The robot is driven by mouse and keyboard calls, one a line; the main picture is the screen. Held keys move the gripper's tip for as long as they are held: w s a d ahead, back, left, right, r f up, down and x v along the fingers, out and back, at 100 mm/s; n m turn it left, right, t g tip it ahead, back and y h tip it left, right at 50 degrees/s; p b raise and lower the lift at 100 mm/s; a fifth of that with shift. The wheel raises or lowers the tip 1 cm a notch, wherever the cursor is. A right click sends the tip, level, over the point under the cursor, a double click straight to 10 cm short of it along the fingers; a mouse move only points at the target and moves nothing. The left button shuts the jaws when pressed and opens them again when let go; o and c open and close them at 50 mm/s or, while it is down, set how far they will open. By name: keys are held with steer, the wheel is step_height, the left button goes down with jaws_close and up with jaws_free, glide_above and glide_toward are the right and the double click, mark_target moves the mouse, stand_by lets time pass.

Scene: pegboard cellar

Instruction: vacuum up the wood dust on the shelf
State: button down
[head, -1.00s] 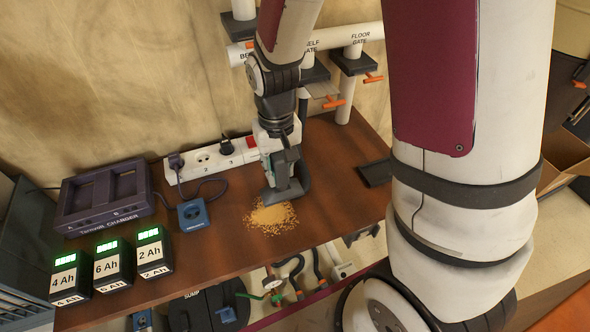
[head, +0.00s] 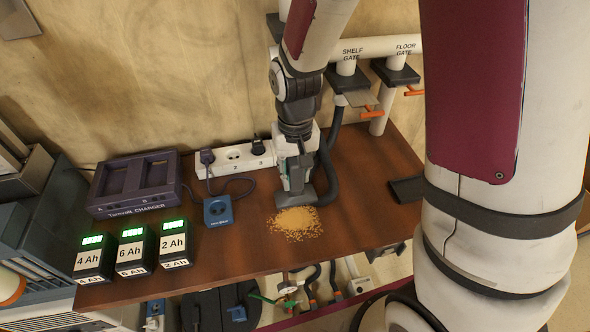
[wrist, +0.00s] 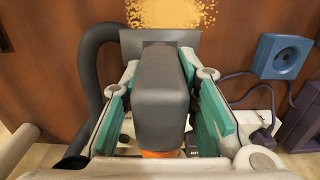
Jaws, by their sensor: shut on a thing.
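The wood dust (head: 297,223) lies as a loose tan pile on the brown shelf (head: 350,190), near its front edge. My gripper (head: 294,158) is shut on a dark grey vacuum nozzle (head: 296,180). The nozzle points down, and its wide foot is at the back edge of the pile; I cannot tell whether it touches the shelf. In the wrist view the nozzle (wrist: 163,100) sits between the green finger pads, with the dust (wrist: 170,12) just beyond its foot. A dark hose (head: 327,170) runs up from the nozzle beside my arm.
A charger (head: 135,183), several lit batteries (head: 130,249) and a blue socket box (head: 218,211) stand left. A white power strip (head: 234,157) lies behind. Pipes with a shelf gate (head: 352,78) and a floor gate (head: 397,70) stand back right. A dark flat piece (head: 405,189) lies right.

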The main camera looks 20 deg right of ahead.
steer(key=shift+s+d+f+b, duration=0.15)
steer(key=shift+f+b, duration=0.25)
steer(key=shift+f, duration=0.85)
steer(key=shift+f, duration=0.15)
steer(key=shift+f+b, duration=0.3)
steer(key=shift+f, duration=0.3)
steer(key=shift+f, duration=0.2)
